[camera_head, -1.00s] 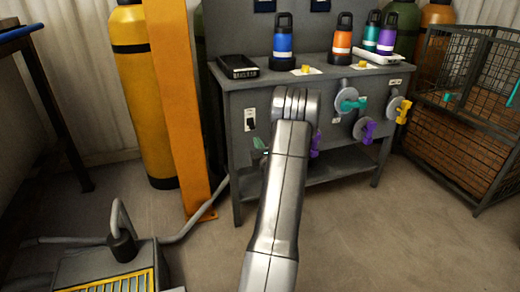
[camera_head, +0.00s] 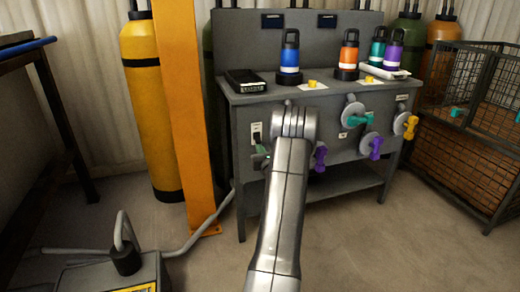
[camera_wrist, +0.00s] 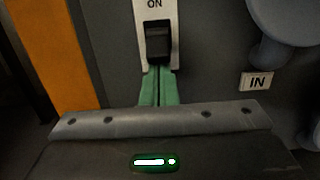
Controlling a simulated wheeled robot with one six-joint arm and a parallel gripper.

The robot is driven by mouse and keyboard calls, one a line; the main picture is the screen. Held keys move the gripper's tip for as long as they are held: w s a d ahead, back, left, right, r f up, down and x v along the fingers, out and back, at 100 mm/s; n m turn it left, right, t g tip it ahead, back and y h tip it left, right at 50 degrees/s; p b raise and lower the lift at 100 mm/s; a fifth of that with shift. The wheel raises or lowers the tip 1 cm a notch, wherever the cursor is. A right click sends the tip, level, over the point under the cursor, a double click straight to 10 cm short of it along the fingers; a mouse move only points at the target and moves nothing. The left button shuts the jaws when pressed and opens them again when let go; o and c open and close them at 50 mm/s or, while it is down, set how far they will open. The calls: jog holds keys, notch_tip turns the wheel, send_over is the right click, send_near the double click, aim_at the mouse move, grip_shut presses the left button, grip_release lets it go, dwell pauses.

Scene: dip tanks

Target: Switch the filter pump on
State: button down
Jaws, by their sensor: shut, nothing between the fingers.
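A black rocker switch (camera_wrist: 158,42) sits on a white plate marked ON, on the grey front of the bench. In the head view the switch (camera_head: 257,132) is at the bench's left end. My gripper (camera_wrist: 159,74) has green fingers, shut together and empty. Their tips are at the lower edge of the rocker in the wrist view; I cannot tell whether they touch it. In the head view my gripper (camera_head: 261,149) shows just below the switch, partly hidden by my arm. Which way the rocker is tipped is not clear.
An IN label (camera_wrist: 257,82) and round fittings are right of the switch. Valves with teal (camera_head: 355,120), purple and yellow handles line the bench front. Bottles and a black tray (camera_head: 245,82) stand on top. An orange post (camera_head: 181,110) stands left of the bench.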

aim_at(260, 143)
jog(key=shift+r+g+p, duration=0.25)
jog(key=shift+g+p, duration=0.15)
jog(key=shift+p, duration=0.15)
jog(key=shift+s+r+g+h+p, duration=0.2)
jog(key=shift+g+p, duration=0.3)
jog(key=shift+p, duration=0.45)
jog(key=shift+r+g+h+p, duration=0.1)
jog(key=shift+g+h+p, duration=0.3)
jog(key=shift+p, duration=0.55)
jog(key=shift+r+g+p, duration=0.1)
jog(key=shift+g+p, duration=0.2)
jog(key=shift+p, duration=0.2)
jog(key=p, duration=0.2)
jog(key=r+p, duration=0.1)
jog(key=p, duration=0.2)
jog(key=shift+s+d+r+g, duration=0.15)
jog(key=shift+s+r+g, duration=0.15)
jog(key=shift+g, duration=0.1)
jog(key=g+p, duration=0.1)
jog(key=p, duration=0.2)
jog(key=shift+r+g+h, duration=0.3)
jog(key=shift+r, duration=0.1)
jog(key=shift+f, duration=0.45)
jog(key=shift+r, duration=0.1)
